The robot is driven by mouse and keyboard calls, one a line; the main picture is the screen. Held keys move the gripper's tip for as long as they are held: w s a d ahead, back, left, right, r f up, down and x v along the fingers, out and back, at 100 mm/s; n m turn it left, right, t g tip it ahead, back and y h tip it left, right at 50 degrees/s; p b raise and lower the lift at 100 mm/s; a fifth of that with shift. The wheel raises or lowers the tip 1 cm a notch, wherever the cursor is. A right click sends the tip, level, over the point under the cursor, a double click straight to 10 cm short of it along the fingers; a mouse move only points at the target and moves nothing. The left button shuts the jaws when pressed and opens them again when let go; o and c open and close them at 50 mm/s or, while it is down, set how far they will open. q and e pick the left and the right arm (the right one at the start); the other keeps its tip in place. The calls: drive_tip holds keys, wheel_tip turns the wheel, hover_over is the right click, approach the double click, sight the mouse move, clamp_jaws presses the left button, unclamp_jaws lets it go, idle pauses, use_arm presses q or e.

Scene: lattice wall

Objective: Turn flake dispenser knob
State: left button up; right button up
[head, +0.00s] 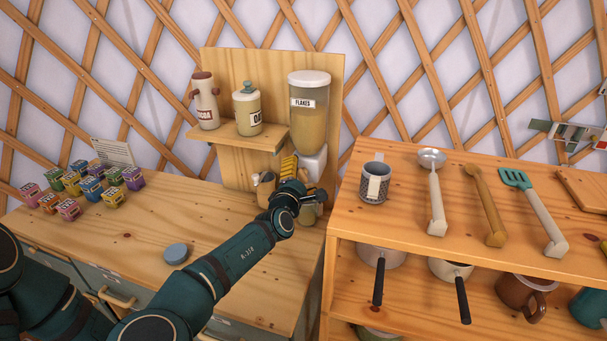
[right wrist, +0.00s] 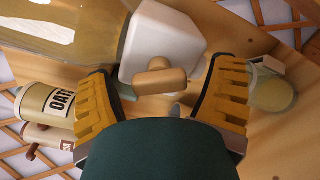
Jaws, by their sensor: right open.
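The flake dispenser (head: 308,117) is a clear container with a white lid and a "FLAKES" label, mounted on the wooden back panel. Its white base (head: 313,163) sits below the container and also shows in the right wrist view (right wrist: 163,42). The tan knob (right wrist: 160,78) sticks out from the base in the right wrist view. My right gripper (head: 281,172) is just below and in front of the dispenser base. In the right wrist view its yellow fingers (right wrist: 160,100) are spread open on either side of the knob, which lies between or slightly beyond them. My left gripper does not show.
An oats jar (head: 247,110) and a brown-topped jar (head: 205,100) stand on the small shelf left of the dispenser. A cup (head: 375,182) and utensils lie on the shelf unit at right. Small colored boxes (head: 72,183) and a blue-grey disc (head: 176,254) are on the counter.

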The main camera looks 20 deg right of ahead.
drive_tip(key=shift+c, duration=0.3)
drive_tip(key=c, duration=1.1)
drive_tip(key=shift+c, duration=0.2)
